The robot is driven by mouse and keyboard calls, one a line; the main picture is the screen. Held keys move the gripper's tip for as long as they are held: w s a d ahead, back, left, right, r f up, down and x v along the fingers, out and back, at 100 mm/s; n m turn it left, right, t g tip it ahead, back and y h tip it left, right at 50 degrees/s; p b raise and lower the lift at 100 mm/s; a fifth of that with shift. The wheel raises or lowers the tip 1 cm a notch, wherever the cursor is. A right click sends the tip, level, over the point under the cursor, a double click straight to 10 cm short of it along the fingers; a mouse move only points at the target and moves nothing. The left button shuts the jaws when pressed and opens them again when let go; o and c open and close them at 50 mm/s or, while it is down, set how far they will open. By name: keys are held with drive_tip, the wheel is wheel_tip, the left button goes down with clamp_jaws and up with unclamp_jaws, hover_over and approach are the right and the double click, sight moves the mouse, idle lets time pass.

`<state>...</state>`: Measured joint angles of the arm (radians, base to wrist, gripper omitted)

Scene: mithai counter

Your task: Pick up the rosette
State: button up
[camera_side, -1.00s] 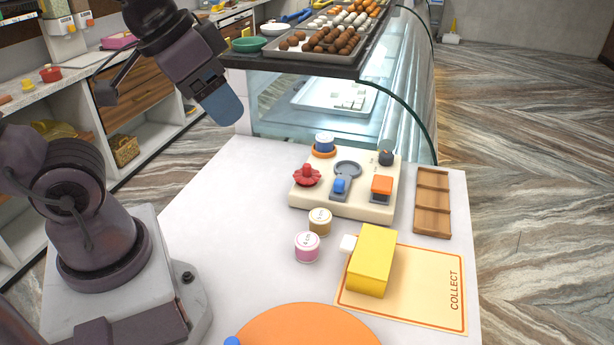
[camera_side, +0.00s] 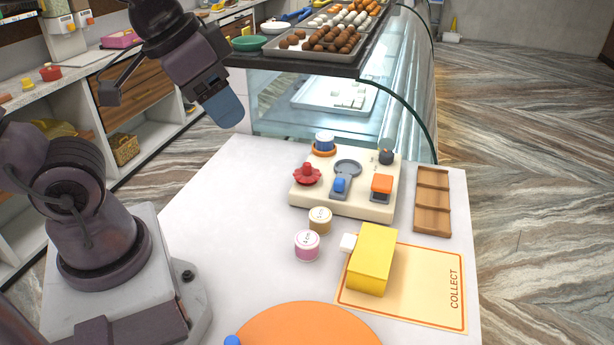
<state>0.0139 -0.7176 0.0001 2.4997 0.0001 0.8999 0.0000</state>
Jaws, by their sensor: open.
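The red, scalloped piece (camera_side: 307,175) is the one rosette-shaped thing I can see. It sits at the left side of a cream board (camera_side: 350,207) on the white counter. My gripper (camera_side: 226,110) is up in the air at the upper left, well apart from the rosette, and points down and to the right. It is open, and I see nothing held in it. Its far finger is hidden behind the blue-tipped near side.
The board also bears a blue-and-orange knob (camera_side: 324,144), a grey ring-shaped piece (camera_side: 348,167), a black knob (camera_side: 386,157) and an orange block (camera_side: 381,184). Two small jars (camera_side: 307,246), a yellow box (camera_side: 372,262), a wooden tray (camera_side: 432,218) and an orange disc (camera_side: 300,325) stand nearby.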

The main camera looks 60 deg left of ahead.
wheel_tip(320, 180, down, 7)
drive_tip(key=w+m+g+y, duration=0.1)
drive_tip(key=w+m+g, duration=0.1)
drive_tip(key=g, duration=0.2)
drive_tip(key=m+t+y, duration=0.6)
drive_tip(key=m+y, duration=0.5)
drive_tip(key=m, duration=1.1)
approach(307, 164)
drive_tip(key=shift+h, duration=0.3)
drive_tip(key=x, duration=0.5)
drive_tip(key=shift+w+r, duration=0.2)
drive_tip(key=shift+r, duration=0.15)
drive_tip(key=shift+s+f+x, duration=0.1)
drive_tip(key=shift+s+x, duration=0.05)
drive_tip(key=shift+x, duration=1.2)
drive_tip(key=shift+s+f+x, duration=0.1)
drive_tip(key=shift+x, duration=1.25)
drive_tip(key=shift+c, duration=0.4)
clamp_jaws()
